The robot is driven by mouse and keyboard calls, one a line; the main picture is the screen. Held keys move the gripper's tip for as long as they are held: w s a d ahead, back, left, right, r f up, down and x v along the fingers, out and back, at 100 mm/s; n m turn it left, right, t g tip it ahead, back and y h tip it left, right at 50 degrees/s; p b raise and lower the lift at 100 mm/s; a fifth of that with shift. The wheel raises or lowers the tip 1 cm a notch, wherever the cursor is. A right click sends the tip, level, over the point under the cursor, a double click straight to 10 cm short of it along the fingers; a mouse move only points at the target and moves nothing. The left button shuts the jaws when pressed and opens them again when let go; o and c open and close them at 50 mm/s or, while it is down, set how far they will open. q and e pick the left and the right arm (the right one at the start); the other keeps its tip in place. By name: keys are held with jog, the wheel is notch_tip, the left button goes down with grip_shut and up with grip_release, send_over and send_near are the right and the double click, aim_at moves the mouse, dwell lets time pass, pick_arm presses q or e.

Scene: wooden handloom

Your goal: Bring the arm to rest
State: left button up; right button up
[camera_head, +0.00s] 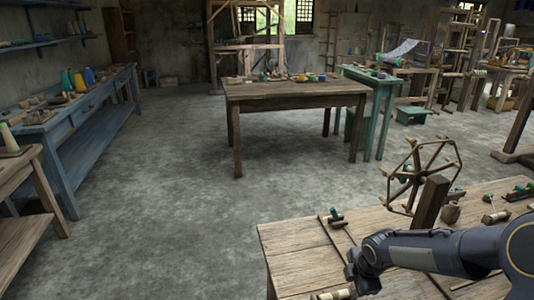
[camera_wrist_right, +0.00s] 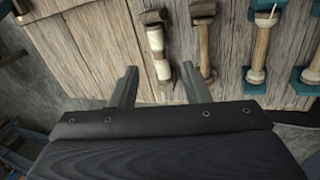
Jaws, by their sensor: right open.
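My right arm (camera_head: 440,250) comes in from the lower right in the head view, over the near wooden table (camera_head: 290,240). My right gripper (camera_head: 356,277) hangs at its end near the front of that table. In the right wrist view its two fingers (camera_wrist_right: 160,82) are apart with nothing held between them. A bobbin with pale thread (camera_wrist_right: 156,42) lies just beyond the fingers; I cannot tell whether they touch it. My left gripper is not in view.
A spoked winding wheel (camera_head: 418,175) on a wooden post (camera_head: 430,203) stands close behind my right arm. Several spools lie on the near table, some with teal ends (camera_wrist_right: 258,47). A middle table (camera_head: 290,92) and a blue bench (camera_head: 60,135) stand farther off. Open floor (camera_head: 170,200) lies left.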

jog(key=s+r+m, duration=0.9)
jog(key=s+r, duration=0.2)
jog(key=s+a+r+m+t+y, duration=0.1)
jog(key=s+a+m+y, duration=0.1)
jog(key=s+a+m, duration=0.35)
jog(key=s+a+r+m+t+y, duration=0.1)
jog(key=s+a+r+m, duration=0.1)
jog(key=s+m, duration=0.55)
notch_tip(320, 180, up, 14)
jog(key=s+n+p, duration=0.1)
jog(key=n+p, duration=0.1)
jog(key=p, duration=1.2)
jog(key=shift+d+r, duration=0.15)
